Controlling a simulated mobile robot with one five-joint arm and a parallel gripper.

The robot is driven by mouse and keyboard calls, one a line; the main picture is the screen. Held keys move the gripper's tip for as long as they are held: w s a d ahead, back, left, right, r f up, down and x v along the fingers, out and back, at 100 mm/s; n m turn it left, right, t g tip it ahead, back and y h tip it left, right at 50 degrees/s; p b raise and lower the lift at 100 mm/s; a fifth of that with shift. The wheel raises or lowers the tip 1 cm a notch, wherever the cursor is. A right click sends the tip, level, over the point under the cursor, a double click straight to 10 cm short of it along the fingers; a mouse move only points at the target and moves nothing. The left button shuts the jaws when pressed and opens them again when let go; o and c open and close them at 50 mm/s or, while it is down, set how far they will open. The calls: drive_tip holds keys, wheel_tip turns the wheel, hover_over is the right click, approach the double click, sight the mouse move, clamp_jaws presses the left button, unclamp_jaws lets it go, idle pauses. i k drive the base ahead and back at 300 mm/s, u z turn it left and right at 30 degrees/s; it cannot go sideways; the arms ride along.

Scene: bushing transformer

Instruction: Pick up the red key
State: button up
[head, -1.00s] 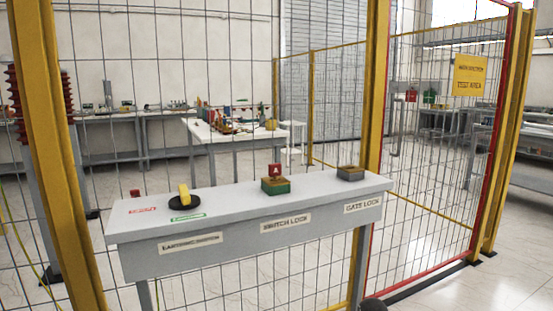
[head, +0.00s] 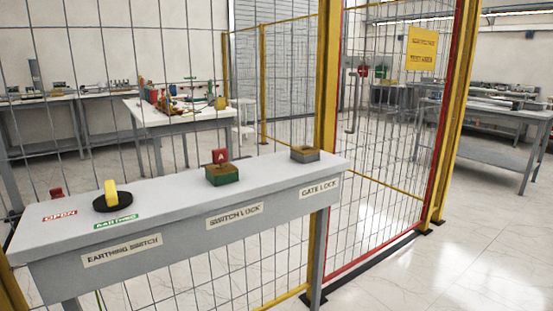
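The red key (head: 220,156), marked with a white "A", stands upright in the green switch lock block (head: 223,176) on the grey console (head: 150,206). The block sits above the "SWITCH LOCK" label, around the middle of the console top. My gripper does not show in the head view.
Left on the console are a yellow-handled black earthing switch (head: 112,196) and a small red item (head: 57,193). An empty-looking grey gate lock block (head: 305,154) sits at the right end. A yellow-framed mesh fence (head: 328,90) stands behind. Floor at the lower right is clear.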

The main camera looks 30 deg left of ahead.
sight(219, 157)
drive_tip(key=z, duration=0.05)
drive_tip(key=i, duration=0.9)
drive_tip(key=z, duration=0.5)
drive_tip(key=k, duration=0.2)
drive_tip(key=u, duration=2.7)
drive_tip(key=k, duration=0.2)
drive_tip(key=u, duration=1.75)
drive_tip(key=k, duration=0.6)
drive_tip(key=z, duration=0.35)
drive_tip(key=i, duration=1.6)
drive_tip(key=u, duration=0.3)
